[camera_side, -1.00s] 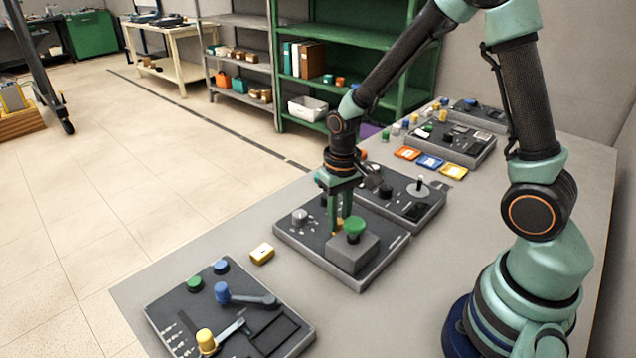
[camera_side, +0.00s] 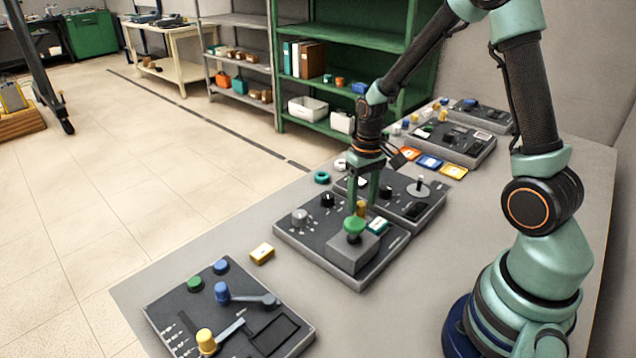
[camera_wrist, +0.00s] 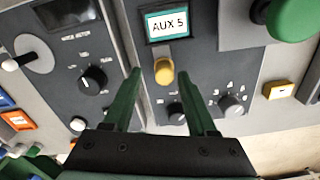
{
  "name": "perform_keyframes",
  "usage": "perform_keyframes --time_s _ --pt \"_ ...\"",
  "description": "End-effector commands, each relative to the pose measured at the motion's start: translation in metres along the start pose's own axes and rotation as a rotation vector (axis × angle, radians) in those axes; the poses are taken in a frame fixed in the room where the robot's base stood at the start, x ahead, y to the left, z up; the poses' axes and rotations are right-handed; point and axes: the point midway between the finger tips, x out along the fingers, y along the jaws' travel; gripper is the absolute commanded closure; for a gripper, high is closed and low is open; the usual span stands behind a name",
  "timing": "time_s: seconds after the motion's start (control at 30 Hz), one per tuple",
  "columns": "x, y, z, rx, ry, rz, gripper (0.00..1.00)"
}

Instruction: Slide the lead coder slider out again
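A yellow slider knob (camera_wrist: 164,71) stands on the dark middle panel (camera_side: 298,240), just below a teal-framed label reading AUX 5 (camera_wrist: 167,24). In the side view the knob (camera_side: 361,207) shows behind the green button, partly hidden by my fingers, and the label (camera_side: 377,226) lies to its right. My gripper (camera_wrist: 156,73) points down over the panel, with its green fingers apart on either side of the knob. A gap shows between the knob and the left finger. The right fingertip is close to the knob; I cannot tell whether it touches.
A green mushroom button (camera_side: 355,224) on a grey box stands close in front of my gripper (camera_side: 363,203). A grey dial (camera_side: 300,217) is to the left. Another panel (camera_side: 425,205) adjoins behind. A yellow block (camera_side: 262,253) lies on the bench, with bare surface around it.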

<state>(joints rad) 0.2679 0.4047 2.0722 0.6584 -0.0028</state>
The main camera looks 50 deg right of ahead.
Motion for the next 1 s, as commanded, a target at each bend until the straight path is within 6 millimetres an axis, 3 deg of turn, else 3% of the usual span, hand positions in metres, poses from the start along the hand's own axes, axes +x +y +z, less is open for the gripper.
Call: perform_keyframes --time_s 0.2,0.33,0.8,1.0 --pt "-0.001 -0.001 0.001 -0.002 -0.004 0.0 0.42" --pt "-0.011 -0.001 0.0 -0.002 -0.001 0.0 0.42" --pt "-0.1 0.0 0.0 -0.001 0.003 0.0 0.42" --pt "-0.118 0.0 0.0 -0.001 0.0 0.0 0.42"
